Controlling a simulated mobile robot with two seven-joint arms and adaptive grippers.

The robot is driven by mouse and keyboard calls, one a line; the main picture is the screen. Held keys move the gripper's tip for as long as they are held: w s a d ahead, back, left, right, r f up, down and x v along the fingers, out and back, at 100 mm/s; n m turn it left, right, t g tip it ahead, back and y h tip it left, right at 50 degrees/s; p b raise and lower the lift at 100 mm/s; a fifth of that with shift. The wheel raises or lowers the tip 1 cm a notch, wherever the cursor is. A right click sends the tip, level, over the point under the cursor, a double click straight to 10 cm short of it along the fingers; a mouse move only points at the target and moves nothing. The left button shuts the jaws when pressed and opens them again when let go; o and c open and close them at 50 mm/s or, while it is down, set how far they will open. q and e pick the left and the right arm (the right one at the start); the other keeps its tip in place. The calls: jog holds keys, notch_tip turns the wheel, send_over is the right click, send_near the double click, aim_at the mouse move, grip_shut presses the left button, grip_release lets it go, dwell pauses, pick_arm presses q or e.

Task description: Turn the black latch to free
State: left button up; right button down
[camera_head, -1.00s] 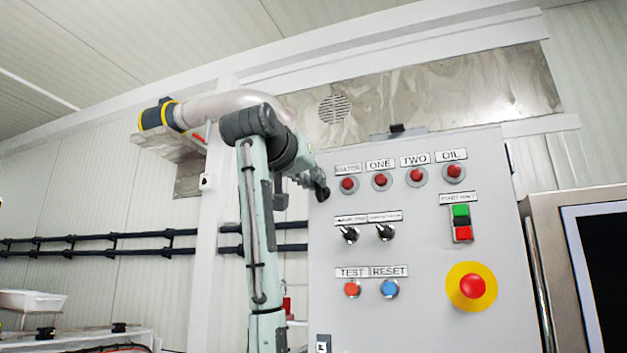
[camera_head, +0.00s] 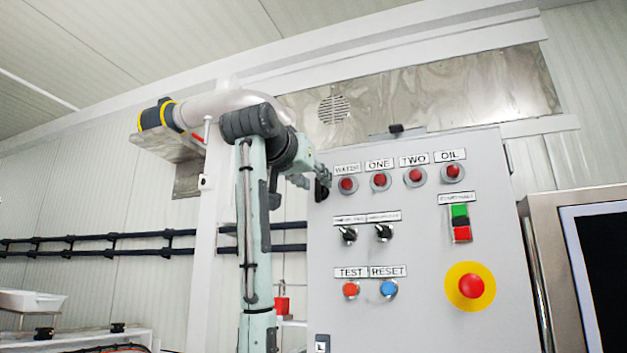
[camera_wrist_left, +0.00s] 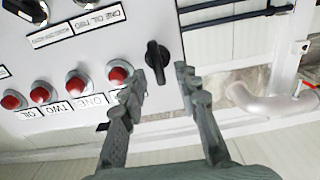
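The black latch (camera_wrist_left: 157,60) is a dark knob on the edge of the light grey control panel (camera_wrist_left: 90,60). In the left wrist view its handle runs along the picture's vertical, slightly tilted. My left gripper (camera_wrist_left: 160,82) is open, its two fingertips on either side of the latch's near end. I cannot tell whether they touch it. In the head view my left gripper (camera_head: 318,178) is at the panel's upper left edge, beside the latch (camera_head: 321,190), which it partly hides. My right gripper is not in view.
Red lamps (camera_head: 381,180) sit right of the latch, with two black switches (camera_head: 348,234) below. A red emergency button (camera_head: 471,286) is at lower right. A pale pipe (camera_head: 225,104) runs behind my left arm. A monitor (camera_head: 600,270) stands at far right.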

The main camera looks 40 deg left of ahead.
pick_arm(q)
jog(key=v, duration=0.7)
jog(key=shift+s, duration=0.3)
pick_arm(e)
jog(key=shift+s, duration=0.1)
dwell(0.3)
